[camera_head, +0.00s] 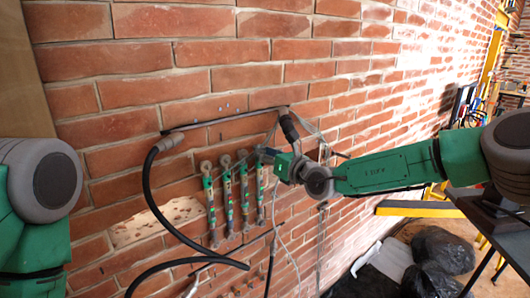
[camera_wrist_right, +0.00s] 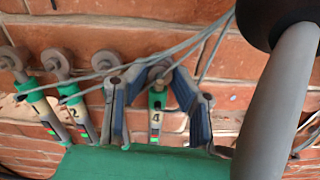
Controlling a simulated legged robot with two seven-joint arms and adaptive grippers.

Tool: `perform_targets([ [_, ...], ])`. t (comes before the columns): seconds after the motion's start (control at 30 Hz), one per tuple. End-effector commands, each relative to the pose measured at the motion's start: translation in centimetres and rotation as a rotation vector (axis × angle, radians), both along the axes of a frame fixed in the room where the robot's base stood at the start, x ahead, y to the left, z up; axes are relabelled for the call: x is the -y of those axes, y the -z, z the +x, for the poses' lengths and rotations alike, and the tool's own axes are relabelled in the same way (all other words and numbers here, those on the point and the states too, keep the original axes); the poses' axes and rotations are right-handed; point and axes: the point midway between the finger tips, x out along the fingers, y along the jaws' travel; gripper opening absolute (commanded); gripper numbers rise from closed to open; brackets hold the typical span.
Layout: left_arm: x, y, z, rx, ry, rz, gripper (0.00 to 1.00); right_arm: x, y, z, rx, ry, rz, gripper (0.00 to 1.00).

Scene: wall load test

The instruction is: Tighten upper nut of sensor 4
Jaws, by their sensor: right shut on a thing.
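Sensor 4 (camera_head: 261,192) is the rightmost of a row of upright rods on the brick wall. In the right wrist view its body (camera_wrist_right: 155,118), with a black "4" on a white label, shows between the blue-grey fingers. My right gripper (camera_head: 266,155) is at the top of sensor 4; in the wrist view its fingers (camera_wrist_right: 157,80) flank the rod's upper end and are shut on the upper nut (camera_wrist_right: 158,74). The nut is partly hidden by the fingers and a cable. My left arm's links show at the left edge of the head view; its gripper is out of view.
Other sensors (camera_head: 209,205) stand close to the left of sensor 4. Thin grey cables (camera_wrist_right: 205,45) cross near my right gripper. A thick black hose (camera_head: 147,185) hangs to the left. Black bags (camera_head: 440,250) lie on the floor at right.

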Motion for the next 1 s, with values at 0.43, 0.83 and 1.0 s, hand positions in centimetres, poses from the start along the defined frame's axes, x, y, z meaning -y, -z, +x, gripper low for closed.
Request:
perform_targets([
  [0.43, 0.0, 0.0, 0.0, 0.0, 0.0, 0.0, 0.4, 0.1, -0.2, 0.1, 0.005, 0.003, 0.0, 0.41],
  [0.83, 0.0, 0.0, -0.3, 0.003, 0.0, 0.0, 0.4, 2.5, -0.2, -3.1, 0.003, 0.003, 0.001, 0.41],
  [1.0, 0.0, 0.0, -0.3, 0.003, 0.0, 0.0, 0.4, 4.7, -0.1, -6.0, 0.003, 0.002, 0.001, 0.41],
])
